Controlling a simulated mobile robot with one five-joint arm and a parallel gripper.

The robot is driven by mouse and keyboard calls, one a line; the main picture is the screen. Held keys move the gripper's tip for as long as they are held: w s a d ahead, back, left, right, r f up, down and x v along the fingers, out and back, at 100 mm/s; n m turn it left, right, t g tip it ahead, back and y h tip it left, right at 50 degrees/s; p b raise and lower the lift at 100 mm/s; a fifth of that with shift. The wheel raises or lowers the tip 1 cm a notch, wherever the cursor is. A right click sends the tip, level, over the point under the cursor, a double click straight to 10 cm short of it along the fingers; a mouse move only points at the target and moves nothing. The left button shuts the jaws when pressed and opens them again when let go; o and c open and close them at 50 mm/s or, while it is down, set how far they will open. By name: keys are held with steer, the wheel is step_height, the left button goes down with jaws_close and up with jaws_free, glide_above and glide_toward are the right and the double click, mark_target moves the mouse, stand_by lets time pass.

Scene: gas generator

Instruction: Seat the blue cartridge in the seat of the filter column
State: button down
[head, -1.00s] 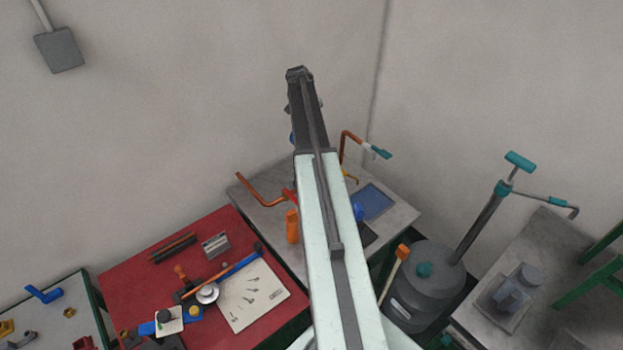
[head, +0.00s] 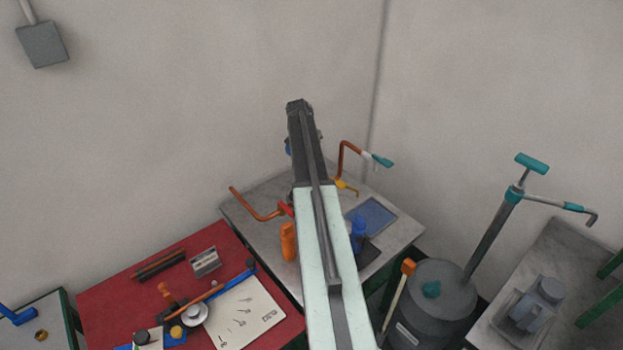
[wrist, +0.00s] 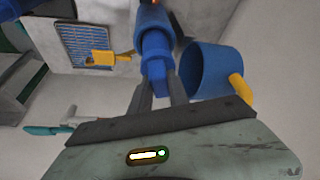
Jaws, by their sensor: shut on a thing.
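In the wrist view my gripper (wrist: 159,87) is shut on the blue cartridge (wrist: 154,46), which extends from between the dark fingers towards the top of the picture. A wide blue cup-shaped part (wrist: 213,68) with a yellow handle (wrist: 241,88) is close to the right of the cartridge. I cannot tell whether it belongs to the filter column or whether it touches the cartridge. In the head view my arm covers the gripper and the cartridge. A small blue part (head: 289,147) shows at the arm's left edge. The seat is not clearly visible.
A grey table (head: 262,190) bears copper pipes (head: 258,207), an orange bottle (head: 288,242), a blue bottle (head: 358,232) and a blue grid (head: 373,215). A red bench (head: 130,292) with tools is left. A grey tank (head: 434,300) with a pump handle stands right.

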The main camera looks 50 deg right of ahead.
step_height(320, 180, down, 7)
steer(key=b, duration=0.5)
steer(key=c, duration=1.3)
jaws_free()
steer(key=shift+r, duration=0.1)
steer(key=shift+o, duration=0.2)
steer(key=p+v, duration=1.1)
steer(key=v, duration=0.1)
steer(key=shift+r, duration=0.2)
steer(key=shift+f, duration=0.1)
